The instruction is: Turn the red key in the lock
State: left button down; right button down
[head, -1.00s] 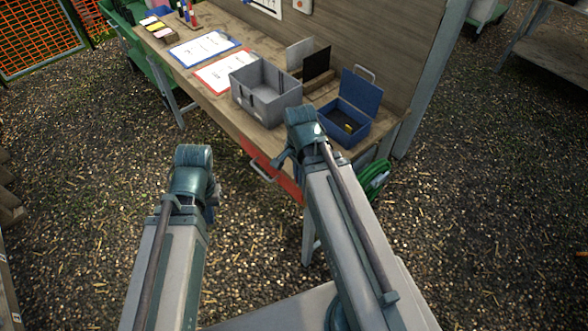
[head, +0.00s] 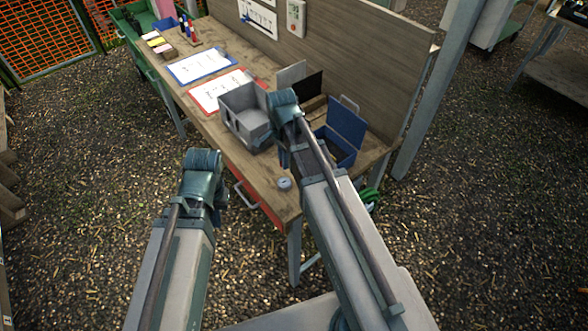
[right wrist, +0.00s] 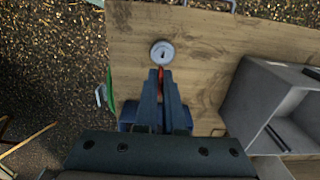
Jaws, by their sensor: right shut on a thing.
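The lock (head: 284,183) is a small round grey cylinder on the bench top near its front edge. In the right wrist view the lock (right wrist: 162,52) faces the camera, with a dark keyhole in its middle. My right gripper (right wrist: 161,76) is shut on the red key (right wrist: 161,73), of which only a thin red strip shows between the fingers. The fingertips are just short of the lock in that view; their height above it is unclear. In the head view the key is hidden. My left gripper (head: 217,208) hangs in front of the bench, fingers mostly hidden by its arm.
A grey bin (head: 238,124) stands behind the lock. A blue open box (head: 346,125) is at the right, partly behind my right arm. Two clipboards, red (head: 218,92) and blue (head: 202,66), lie further left. The wood around the lock (right wrist: 205,60) is bare.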

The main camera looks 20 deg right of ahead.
jog(key=shift+w+r, duration=0.1)
jog(key=shift+w, duration=0.2)
notch_tip(320, 180, down, 6)
jog(key=b, duration=0.6)
jog(key=shift+r, duration=0.1)
dwell(0.8)
jog(key=shift+f+b, duration=0.85)
jog(key=shift+f, duration=0.05)
jog(key=shift+f, duration=0.1)
jog(key=shift+f+b, duration=0.45)
jog(key=shift+b, duration=0.1)
